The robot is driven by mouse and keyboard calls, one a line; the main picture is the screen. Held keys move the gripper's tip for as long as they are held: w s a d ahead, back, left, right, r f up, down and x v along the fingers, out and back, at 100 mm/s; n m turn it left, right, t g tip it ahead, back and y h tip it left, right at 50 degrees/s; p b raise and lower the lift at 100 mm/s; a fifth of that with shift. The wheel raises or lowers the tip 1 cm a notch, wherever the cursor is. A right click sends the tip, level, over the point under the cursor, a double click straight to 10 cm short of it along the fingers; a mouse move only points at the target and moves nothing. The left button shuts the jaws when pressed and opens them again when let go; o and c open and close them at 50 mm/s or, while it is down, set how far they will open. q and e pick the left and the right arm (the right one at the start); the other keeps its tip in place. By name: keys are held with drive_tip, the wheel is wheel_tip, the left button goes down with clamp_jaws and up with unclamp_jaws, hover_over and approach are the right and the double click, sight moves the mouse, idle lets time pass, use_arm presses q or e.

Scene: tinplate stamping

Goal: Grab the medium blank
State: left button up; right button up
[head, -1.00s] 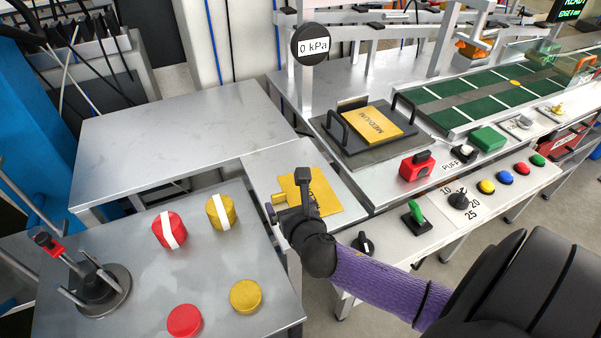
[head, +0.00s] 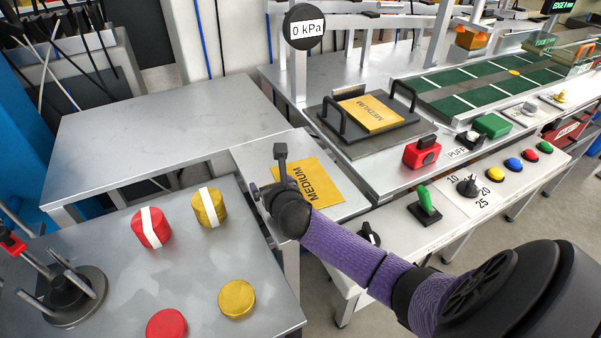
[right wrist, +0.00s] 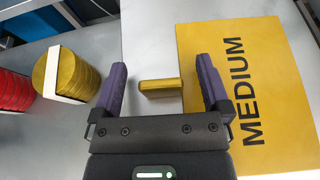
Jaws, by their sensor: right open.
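A flat yellow blank marked MEDIUM (head: 312,182) lies on a small metal table beside my right gripper (head: 268,178). It also shows in the right wrist view (right wrist: 250,90), with a small yellow block (right wrist: 160,88) at its left edge. This block looks like a tab of the blank. My right gripper (right wrist: 160,65) is open, with one purple finger on each side of the block and a gap on both sides. The right finger is over the blank's left part. A second yellow plate marked MEDIUM (head: 370,113) lies on a dark plate with black handles. My left gripper is out of view.
Red and yellow cylinders with white bands (head: 151,228) and plain discs (head: 237,299) stand on the near left table. A dark round stand (head: 75,296) is at far left. A control panel (head: 460,203) with knobs and buttons is at right. The back left table (head: 170,130) is bare.

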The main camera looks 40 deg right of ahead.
clamp_jaws()
